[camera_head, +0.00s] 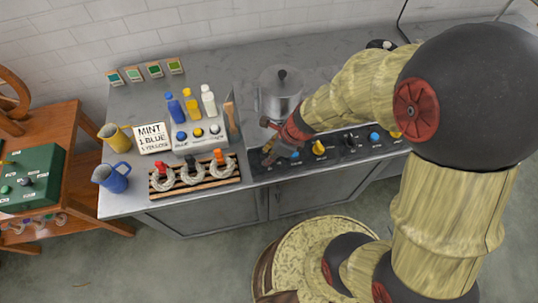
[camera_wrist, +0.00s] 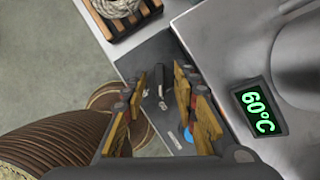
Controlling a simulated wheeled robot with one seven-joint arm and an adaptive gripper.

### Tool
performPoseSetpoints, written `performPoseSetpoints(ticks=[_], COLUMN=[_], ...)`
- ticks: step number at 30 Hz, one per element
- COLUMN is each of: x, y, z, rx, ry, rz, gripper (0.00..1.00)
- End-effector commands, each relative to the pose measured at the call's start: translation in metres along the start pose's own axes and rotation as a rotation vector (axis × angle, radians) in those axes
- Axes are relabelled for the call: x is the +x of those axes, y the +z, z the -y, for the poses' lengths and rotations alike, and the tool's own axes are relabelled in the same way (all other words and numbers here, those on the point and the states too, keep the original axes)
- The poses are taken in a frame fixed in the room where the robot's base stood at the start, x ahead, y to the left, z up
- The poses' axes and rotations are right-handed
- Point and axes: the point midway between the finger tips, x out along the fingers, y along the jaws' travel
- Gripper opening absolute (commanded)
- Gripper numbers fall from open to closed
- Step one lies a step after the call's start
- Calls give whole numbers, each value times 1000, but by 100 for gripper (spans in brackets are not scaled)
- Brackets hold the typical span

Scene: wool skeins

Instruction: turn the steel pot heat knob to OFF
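The steel pot (camera_head: 280,95) with a dark lid knob stands on the grey counter. In front of it is a dark control panel (camera_head: 334,153). My gripper (camera_head: 270,158) is at the panel's left end. In the wrist view my gripper (camera_wrist: 163,100) is open, with its wooden-looking fingers apart. A small dark knob with a grey bar (camera_wrist: 161,92) shows between the fingers. I cannot tell whether either finger touches it. Its markings are not readable. A green display (camera_wrist: 257,108) beside the pot reads 60°C.
A blue knob (camera_head: 297,155) and a yellow knob (camera_head: 319,147) are to the right on the panel. A wooden rack with wool skeins (camera_head: 195,177) is close on the left. Bottles, a MINT card (camera_head: 152,138), a yellow jug and a blue jug (camera_head: 112,177) stand further left.

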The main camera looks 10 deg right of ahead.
Motion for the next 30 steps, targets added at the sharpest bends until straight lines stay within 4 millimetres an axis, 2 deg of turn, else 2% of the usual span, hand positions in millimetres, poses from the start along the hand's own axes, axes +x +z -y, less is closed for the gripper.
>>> performPoseSetpoints(ticks=[6,21,30], x=[0,0,0], y=[0,0,0], z=[0,0,0], rx=[-1,-1,-1], ry=[0,0,0], rz=[0,0,0], gripper=[28,0,0])
